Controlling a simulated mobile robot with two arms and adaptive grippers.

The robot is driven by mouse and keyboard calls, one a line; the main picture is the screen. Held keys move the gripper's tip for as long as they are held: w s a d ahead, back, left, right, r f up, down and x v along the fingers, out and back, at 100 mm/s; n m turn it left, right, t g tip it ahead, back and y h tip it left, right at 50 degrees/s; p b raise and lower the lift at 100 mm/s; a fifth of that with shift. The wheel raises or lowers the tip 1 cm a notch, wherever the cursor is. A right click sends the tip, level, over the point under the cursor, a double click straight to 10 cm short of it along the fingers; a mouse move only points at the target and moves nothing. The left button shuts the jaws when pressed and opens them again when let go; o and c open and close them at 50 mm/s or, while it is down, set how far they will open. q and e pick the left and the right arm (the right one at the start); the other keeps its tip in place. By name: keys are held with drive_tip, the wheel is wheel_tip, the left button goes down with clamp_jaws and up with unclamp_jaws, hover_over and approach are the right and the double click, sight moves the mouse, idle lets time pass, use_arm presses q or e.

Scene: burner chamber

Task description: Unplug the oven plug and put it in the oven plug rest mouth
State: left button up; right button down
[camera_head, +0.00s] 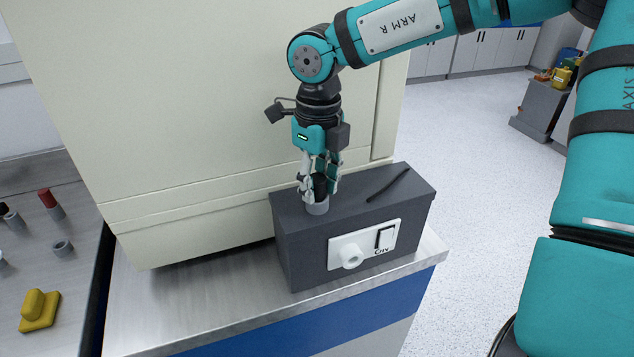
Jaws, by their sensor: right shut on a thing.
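My right gripper (318,178) comes down from above over the top of a dark grey box (300,255). Its fingers are shut on a black piece, which I take to be the oven plug (320,187). The plug's lower end is at a light grey round mouth (316,207) on top of the box, probably the plug rest mouth. I cannot tell how deep it sits in there. On the box's front, a white panel carries a round white socket (350,257) with nothing in it that I can see, and a dark switch (385,238). My left gripper is out of view.
A big cream oven body (230,120) stands right behind the box. A short black strip (388,185) lies on the box top. The steel counter (190,305) is bare at the left front. A yellow block (38,310) and small cylinders are on the left bench.

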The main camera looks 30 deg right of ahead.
drive_tip(key=c, duration=0.9)
unclamp_jaws()
drive_tip(key=shift+f, duration=0.1)
wheel_tip(320, 180, up, 12)
drive_tip(key=shift+s, duration=0.1)
